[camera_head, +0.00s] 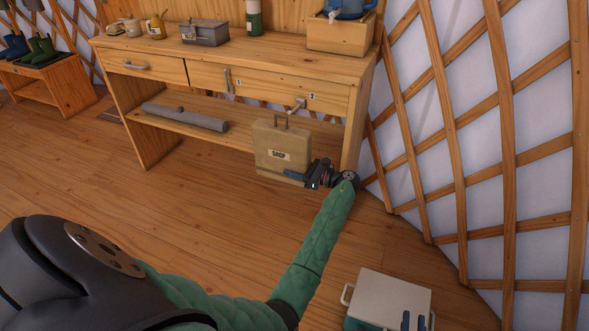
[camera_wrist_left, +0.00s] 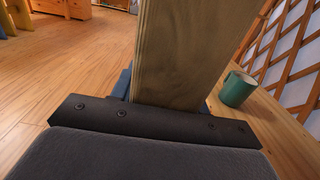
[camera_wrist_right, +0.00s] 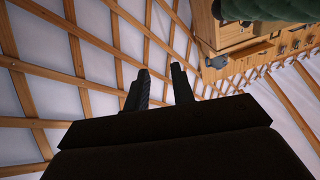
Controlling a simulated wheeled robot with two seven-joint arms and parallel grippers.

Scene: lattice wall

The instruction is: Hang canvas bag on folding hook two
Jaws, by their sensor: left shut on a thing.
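The tan canvas bag (camera_head: 283,152), labelled SHOP, is upright in front of the workbench's right part. Its loop handle (camera_head: 281,117) stands up from its top. Hook two (camera_head: 298,105) sticks out from the bench front beside the number 2, just right of and above the handle; the two look apart. Hook one (camera_head: 227,79) lies upright against the front by the number 1. My left gripper (camera_head: 306,178) is shut on the bag's lower right side; in the left wrist view the bag (camera_wrist_left: 195,50) rises between blue pads. My right gripper (camera_wrist_right: 161,75) is open and empty.
The workbench (camera_head: 255,85) has a lower shelf with a grey roll (camera_head: 186,117). A teal mug (camera_wrist_left: 237,88) shows in the left wrist view. A lidded box (camera_head: 391,296) stands at the lower right. The lattice wall (camera_head: 470,130) closes the right side. Floor at left is clear.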

